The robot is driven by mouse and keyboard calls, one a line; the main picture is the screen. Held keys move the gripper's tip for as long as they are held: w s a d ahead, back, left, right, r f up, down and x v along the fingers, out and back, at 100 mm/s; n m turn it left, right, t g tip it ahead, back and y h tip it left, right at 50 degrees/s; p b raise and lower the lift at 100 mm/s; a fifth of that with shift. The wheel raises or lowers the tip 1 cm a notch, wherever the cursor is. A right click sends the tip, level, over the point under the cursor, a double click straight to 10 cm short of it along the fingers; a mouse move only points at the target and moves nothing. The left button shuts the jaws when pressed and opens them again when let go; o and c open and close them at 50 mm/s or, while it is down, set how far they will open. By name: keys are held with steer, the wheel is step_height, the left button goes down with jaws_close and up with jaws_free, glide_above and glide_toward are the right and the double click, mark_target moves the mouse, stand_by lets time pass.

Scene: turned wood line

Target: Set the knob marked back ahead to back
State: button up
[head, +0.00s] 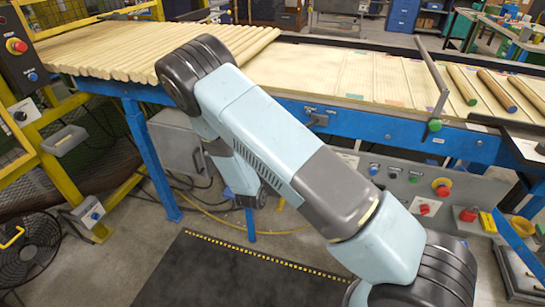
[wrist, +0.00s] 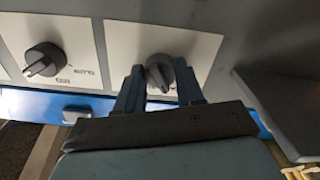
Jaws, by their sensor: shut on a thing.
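In the wrist view, a dark round knob (wrist: 160,72) with a raised grip sits on a white plate (wrist: 200,42) on a grey panel. My gripper (wrist: 159,82) has one finger on each side of this knob and is shut on it. The fingers and palm cover part of the plate, and I can read no marking there, so its setting cannot be told. The head view does not show my gripper; my arm blocks that area.
A second dark knob (wrist: 43,60) is on its own white plate at the left, its lettering too small to read. A grey box-like part (wrist: 285,105) stands close at the right. In the head view, the conveyor (head: 350,75) carries wooden rods behind my arm.

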steer(key=shift+s+f, duration=0.1)
steer(key=shift+f, duration=0.05)
steer(key=o, duration=1)
steer(key=shift+o, duration=0.2)
steer(key=v, duration=1.3)
steer(key=shift+s, duration=0.3)
steer(key=shift+a, duration=0.1)
